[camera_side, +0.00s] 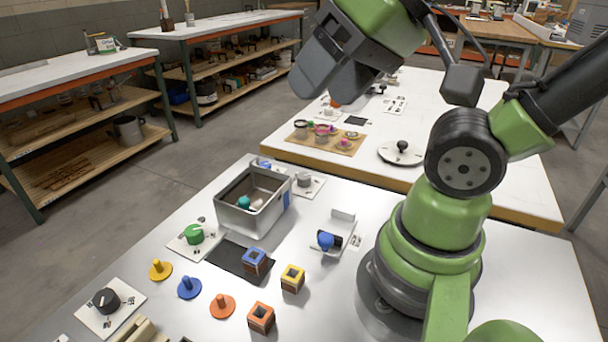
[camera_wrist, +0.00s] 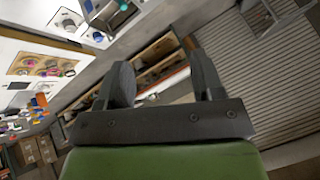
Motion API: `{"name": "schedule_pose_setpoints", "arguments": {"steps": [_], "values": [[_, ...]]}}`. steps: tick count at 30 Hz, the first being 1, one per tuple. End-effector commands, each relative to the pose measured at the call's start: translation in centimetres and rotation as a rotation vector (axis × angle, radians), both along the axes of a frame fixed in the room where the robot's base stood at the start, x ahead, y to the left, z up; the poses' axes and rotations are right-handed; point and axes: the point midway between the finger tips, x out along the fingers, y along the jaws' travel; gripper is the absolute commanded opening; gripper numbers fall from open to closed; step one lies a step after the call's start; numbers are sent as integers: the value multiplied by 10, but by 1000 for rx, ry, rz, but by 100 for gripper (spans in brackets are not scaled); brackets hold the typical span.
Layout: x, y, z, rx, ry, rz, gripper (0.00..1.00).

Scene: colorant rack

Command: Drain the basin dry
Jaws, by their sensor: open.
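The grey metal basin (camera_side: 240,222) stands at the back left of the metal table, with a teal ball-like thing (camera_side: 244,202) and a pale one inside. Whether it holds water I cannot tell. A green knob (camera_side: 194,234) on a white plate is in front of the basin to the left. A grey knob (camera_side: 304,180) on a white plate is at its right. A blue-ended black handle (camera_side: 327,240) sits on a white bracket further right. My gripper (camera_side: 320,88) is high above and beyond the basin, tilted. In the wrist view my gripper (camera_wrist: 158,75) is open and empty.
Blue, yellow and orange-topped cubes (camera_side: 256,262) stand near a dark mat (camera_side: 232,258). Yellow, blue and orange pegs (camera_side: 189,288) stand left of them. A black dial (camera_side: 105,300) is at front left. A white table (camera_side: 440,200) with a wooden tray (camera_side: 326,138) lies behind.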

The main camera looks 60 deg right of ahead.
Motion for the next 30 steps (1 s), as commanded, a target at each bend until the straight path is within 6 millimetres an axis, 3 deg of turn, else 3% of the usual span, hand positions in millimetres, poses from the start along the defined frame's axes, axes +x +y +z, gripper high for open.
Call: {"name": "schedule_pose_setpoints", "arguments": {"steps": [13,17,23,30], "values": [[0,0,0,0,0,0,61],[9,-4,1,-27,19,5,61],[55,-33,-5,-156,120,56,61],[115,-96,-44,-297,287,180,61]]}}
